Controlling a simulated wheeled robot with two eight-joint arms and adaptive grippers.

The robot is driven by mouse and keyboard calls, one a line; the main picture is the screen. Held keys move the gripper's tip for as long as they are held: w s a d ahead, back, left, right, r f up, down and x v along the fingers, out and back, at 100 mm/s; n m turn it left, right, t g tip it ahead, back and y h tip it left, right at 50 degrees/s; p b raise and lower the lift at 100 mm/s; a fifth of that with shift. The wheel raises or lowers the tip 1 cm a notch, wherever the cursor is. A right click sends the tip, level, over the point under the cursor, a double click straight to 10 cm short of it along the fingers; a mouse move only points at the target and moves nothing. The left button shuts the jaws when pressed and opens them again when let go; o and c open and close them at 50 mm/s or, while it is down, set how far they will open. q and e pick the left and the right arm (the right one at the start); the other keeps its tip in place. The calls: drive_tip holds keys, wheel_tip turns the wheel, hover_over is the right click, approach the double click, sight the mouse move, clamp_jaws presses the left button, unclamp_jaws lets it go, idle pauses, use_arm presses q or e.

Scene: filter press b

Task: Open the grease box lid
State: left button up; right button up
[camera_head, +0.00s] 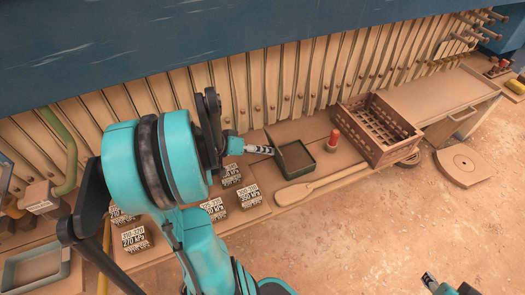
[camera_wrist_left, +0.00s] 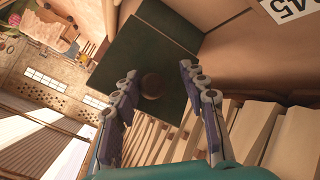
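The grease box (camera_head: 299,158) is a small dark green box on the bench, its dark inside showing from above. Its lid (camera_head: 274,146) stands raised, roughly upright, on the box's left side. In the left wrist view the lid looks like a dark green panel (camera_wrist_left: 140,55) with a round brown knob (camera_wrist_left: 152,86) on its face. My left gripper (camera_head: 268,151) is beside the lid, on its left. Its fingers (camera_wrist_left: 158,72) are apart with nothing clamped between them; contact with the lid is unclear. My right gripper (camera_head: 462,288) shows only partly at the bottom right.
Several blocks with pressure labels (camera_head: 250,195) sit left of the box. A red-capped canister (camera_head: 333,141), a brown crate (camera_head: 366,148) and a wooden paddle (camera_head: 296,194) are near its right and front. Ribbed press plates (camera_head: 300,80) stand behind. The floor in front is clear.

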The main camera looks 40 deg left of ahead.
use_arm(q)
drive_tip(key=shift+d, duration=0.1)
drive_tip(key=shift+r, duration=0.1)
drive_tip(key=v, duration=1.2)
idle(0.4)
